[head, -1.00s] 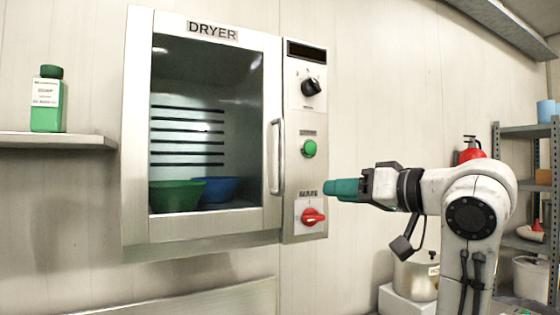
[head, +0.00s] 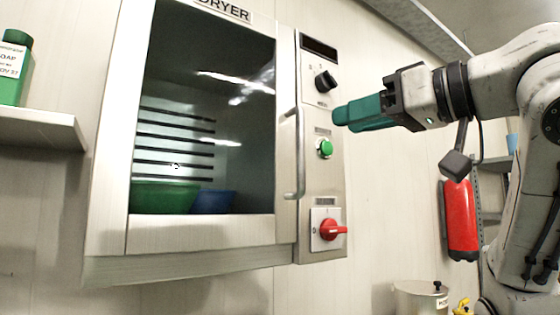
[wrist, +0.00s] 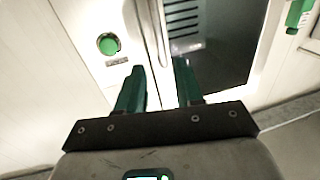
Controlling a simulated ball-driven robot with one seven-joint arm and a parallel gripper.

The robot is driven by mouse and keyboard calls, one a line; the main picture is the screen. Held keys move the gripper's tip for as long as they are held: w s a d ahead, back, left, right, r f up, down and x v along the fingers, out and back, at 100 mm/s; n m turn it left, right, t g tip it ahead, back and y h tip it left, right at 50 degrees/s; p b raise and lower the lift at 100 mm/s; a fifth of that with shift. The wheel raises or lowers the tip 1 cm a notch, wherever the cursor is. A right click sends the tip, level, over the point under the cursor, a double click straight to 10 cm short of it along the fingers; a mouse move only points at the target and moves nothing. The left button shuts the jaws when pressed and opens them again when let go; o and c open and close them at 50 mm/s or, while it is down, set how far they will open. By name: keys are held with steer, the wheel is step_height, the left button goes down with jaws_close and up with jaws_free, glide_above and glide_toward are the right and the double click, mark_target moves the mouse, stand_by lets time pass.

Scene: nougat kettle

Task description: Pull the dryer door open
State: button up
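The dryer door (head: 204,232) is shut, with a dark glass window in a pale metal frame. Its upright bar handle (head: 300,155) is on the door's right edge, and the bar also shows in the wrist view (wrist: 158,35), just beyond the gap between my fingertips. My gripper (head: 340,116) has teal fingers. In the head view it is right of the handle, in front of the control panel near the green button. In the wrist view my gripper (wrist: 154,66) is open, with nothing between its fingers.
The control panel (head: 314,185) carries a black knob (head: 326,81), a green button (head: 325,148) and a red switch (head: 333,230). A shelf (head: 40,130) with a green bottle (head: 13,70) is at left. A red extinguisher (head: 460,220) and a pot (head: 418,298) are at right.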

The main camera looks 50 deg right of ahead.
steer(key=w+p, duration=0.1)
steer(key=w, duration=0.2)
steer(key=w+p, duration=0.1)
steer(key=w, duration=0.3)
steer(key=w+p, duration=0.1)
steer(key=w, duration=0.3)
steer(key=shift+d, duration=0.4)
jaws_close()
